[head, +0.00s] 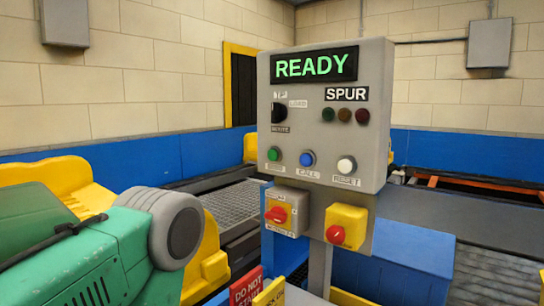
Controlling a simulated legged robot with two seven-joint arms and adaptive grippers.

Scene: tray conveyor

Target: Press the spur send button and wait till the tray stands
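A grey control panel (322,130) stands upright on a post in the middle of the head view. Its display (314,66) reads READY in green. A row of buttons sits on its lower face: a green button (275,154) at left with a label too small to read, a blue button (308,159) labelled CALL, and a white button (346,165) labelled RESET. A SPUR plate (347,94) sits above three dark lamps (344,115). A black selector switch (279,112) is at left. I make out no tray. Neither gripper is in view.
A blue bin (412,262) stands at lower right. A red sign (246,288) is at the bottom.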

